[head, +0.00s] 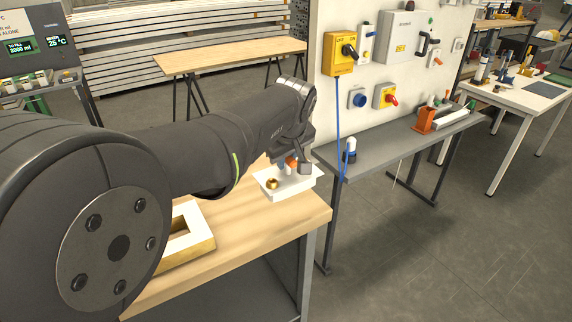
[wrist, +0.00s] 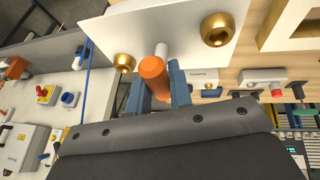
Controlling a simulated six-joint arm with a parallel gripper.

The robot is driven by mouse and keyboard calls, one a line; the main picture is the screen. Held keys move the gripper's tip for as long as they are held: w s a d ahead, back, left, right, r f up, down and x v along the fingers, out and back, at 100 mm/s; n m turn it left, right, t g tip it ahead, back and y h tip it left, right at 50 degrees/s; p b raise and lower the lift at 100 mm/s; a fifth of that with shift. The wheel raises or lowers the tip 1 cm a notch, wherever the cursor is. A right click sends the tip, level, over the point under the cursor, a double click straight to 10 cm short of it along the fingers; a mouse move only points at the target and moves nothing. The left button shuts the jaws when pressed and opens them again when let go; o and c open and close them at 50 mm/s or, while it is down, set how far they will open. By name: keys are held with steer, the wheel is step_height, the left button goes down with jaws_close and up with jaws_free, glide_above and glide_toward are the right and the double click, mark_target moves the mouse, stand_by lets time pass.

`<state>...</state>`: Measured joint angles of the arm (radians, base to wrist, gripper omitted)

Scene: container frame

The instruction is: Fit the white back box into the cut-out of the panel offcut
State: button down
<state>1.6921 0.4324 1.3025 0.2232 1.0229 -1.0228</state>
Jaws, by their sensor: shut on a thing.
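The white back box (head: 300,184) shows as a white block with a brass fitting (head: 272,184), over the right end of the wooden bench. In the wrist view its flat white face (wrist: 175,22) fills the top middle, with two brass fittings. An orange grip (wrist: 152,75) on a white stem stands out from that face. My gripper (head: 292,163) is shut on this orange grip, its blue fingers on either side in the wrist view. Whether the box touches the bench is unclear. The panel offcut (head: 204,213), white-topped with wooden edges and a rectangular cut-out, lies left of the box, partly behind my arm.
The bench top (head: 245,222) is bare between offcut and box. A grey shelf (head: 385,140) with an orange holder (head: 427,120) stands to the right, under a wall with a yellow switch box (head: 342,54). A blue cable hangs there.

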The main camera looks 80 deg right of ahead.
steer(key=shift+r, duration=0.35)
steer(key=w+a+f, duration=0.3)
steer(key=w+a, duration=0.1)
steer(key=w, duration=0.6)
steer(key=w+a+f, duration=0.3)
steer(key=w+a, duration=0.2)
steer(key=w, duration=0.5)
steer(key=w+a+f, duration=0.4)
steer(key=w+a, duration=0.1)
steer(key=w, duration=0.5)
steer(key=shift+w+a, duration=0.2)
steer(key=shift+f, duration=0.4)
steer(key=shift+f, duration=0.7)
steer(key=shift+f, duration=1.3)
stand_by(0.4)
